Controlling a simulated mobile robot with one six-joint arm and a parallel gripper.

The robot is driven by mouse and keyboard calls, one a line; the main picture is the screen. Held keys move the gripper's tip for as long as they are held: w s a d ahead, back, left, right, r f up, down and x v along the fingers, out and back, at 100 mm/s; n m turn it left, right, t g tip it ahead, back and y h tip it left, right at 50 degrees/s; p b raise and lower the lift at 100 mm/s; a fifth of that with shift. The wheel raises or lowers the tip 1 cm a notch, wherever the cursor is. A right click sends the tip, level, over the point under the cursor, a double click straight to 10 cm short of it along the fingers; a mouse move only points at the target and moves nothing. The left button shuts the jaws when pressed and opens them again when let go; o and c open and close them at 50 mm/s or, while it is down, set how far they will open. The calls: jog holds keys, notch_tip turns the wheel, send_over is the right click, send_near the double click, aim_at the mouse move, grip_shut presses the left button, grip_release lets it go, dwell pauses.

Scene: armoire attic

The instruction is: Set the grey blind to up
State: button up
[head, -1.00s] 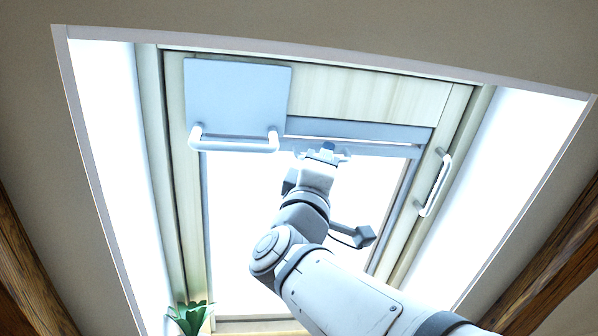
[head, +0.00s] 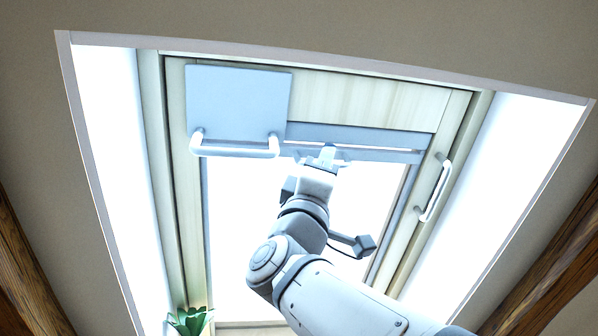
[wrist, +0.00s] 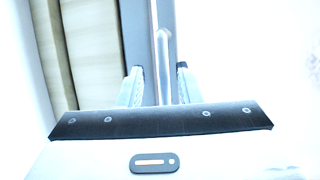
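The grey blind (head: 360,136) is a narrow blue-grey band at the top of the skylight opening, with a thin pull bar (head: 385,155) along its lower edge. The glass below looks bright and uncovered. My gripper (head: 321,155) is at the pull bar, near its middle. In the wrist view, its two fingers (wrist: 161,84) stand apart, one on each side of the thin bar (wrist: 162,50). Gaps show between bar and fingers, so the gripper is open around it. Glare and my wrist hide the exact fingertip contact.
A grey-blue panel (head: 238,105) with a white handle (head: 235,149) is just left of my gripper. Another white handle (head: 434,190) is on the right frame. A green plant (head: 189,321) stands at lower left. White side walls of the skylight recess flank the frame.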

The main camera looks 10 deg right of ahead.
jog(key=b+v, duration=0.2)
jog(key=v, duration=0.4)
jog(key=shift+s+f, duration=0.25)
jog(key=shift+a, duration=0.2)
jog(key=w+a+f+n+t+y, duration=0.1)
jog(key=w+a+f+n+y, duration=0.15)
jog(key=f+n+y, duration=0.4)
jog(key=w+a+f+n+t+y, duration=0.15)
jog(key=w+f+y, duration=0.25)
jog(key=y, duration=0.5)
notch_tip(320, 180, down, 20)
jog(key=w+m+g+y, duration=0.2)
jog(key=g+y, duration=0.2)
jog(key=g, duration=0.4)
jog(key=s+d+f+m+g+h, duration=0.1)
jog(key=s+f+m+g, duration=0.25)
jog(key=f, duration=0.55)
jog(key=s+d+f+m+g, duration=0.2)
jog(key=s+f+g, duration=0.25)
jog(key=f, duration=0.45)
jog(key=s+d+f+m+g+h, duration=0.1)
jog(key=s+d+f+m+g, duration=0.1)
jog(key=s+f, duration=0.3)
jog(key=s+d+f+m+g, duration=0.2)
jog(key=s+f+m+g, duration=0.1)
jog(key=s+f, duration=0.3)
jog(key=shift+s+g+h, duration=0.35)
jog(key=shift+s+g, duration=0.2)
jog(key=shift+s, duration=0.15)
